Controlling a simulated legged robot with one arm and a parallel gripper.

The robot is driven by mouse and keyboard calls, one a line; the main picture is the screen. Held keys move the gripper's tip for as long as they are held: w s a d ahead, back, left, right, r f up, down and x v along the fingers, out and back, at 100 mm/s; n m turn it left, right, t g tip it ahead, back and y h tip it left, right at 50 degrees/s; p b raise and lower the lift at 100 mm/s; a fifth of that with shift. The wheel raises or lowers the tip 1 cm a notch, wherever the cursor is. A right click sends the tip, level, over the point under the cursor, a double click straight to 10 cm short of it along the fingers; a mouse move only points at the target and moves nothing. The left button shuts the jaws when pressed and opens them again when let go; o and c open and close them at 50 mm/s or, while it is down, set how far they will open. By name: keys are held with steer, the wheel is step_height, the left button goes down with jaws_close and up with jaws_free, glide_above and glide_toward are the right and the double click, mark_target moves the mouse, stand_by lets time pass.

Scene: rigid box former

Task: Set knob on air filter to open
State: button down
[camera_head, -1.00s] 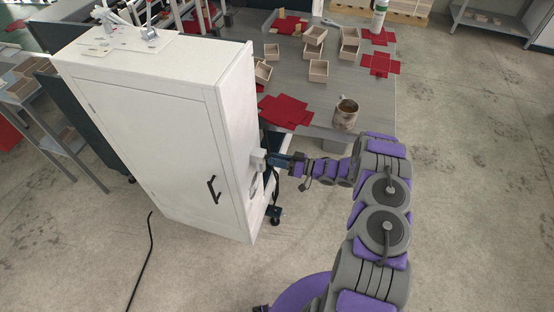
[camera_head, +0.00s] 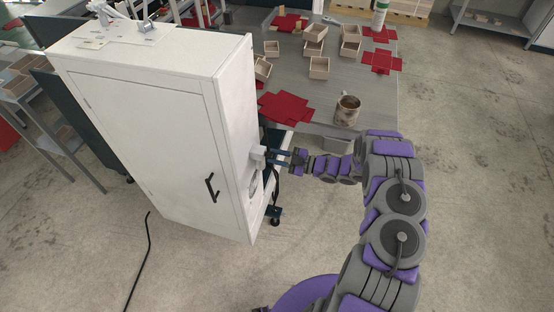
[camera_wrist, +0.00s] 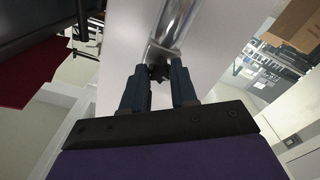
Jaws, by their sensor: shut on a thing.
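A grey table (camera_head: 365,85) stands behind, with small wooden boxes, red flat pieces (camera_head: 285,108) and a metal mug (camera_head: 347,110). A black cable (camera_head: 140,262) lies on the floor left of the cabinet. The floor at the right is clear.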

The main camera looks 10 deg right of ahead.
steer(key=shift+f+n+b, duration=0.1)
steer(key=shift+n+b, duration=1.15)
steer(key=shift+n, duration=0.65)
steer(key=c, duration=0.9)
jaws_free()
steer(key=p+v, duration=0.1)
steer(key=v, duration=1.6)
steer(key=shift+d+p, duration=0.25)
steer(key=shift+p, duration=0.15)
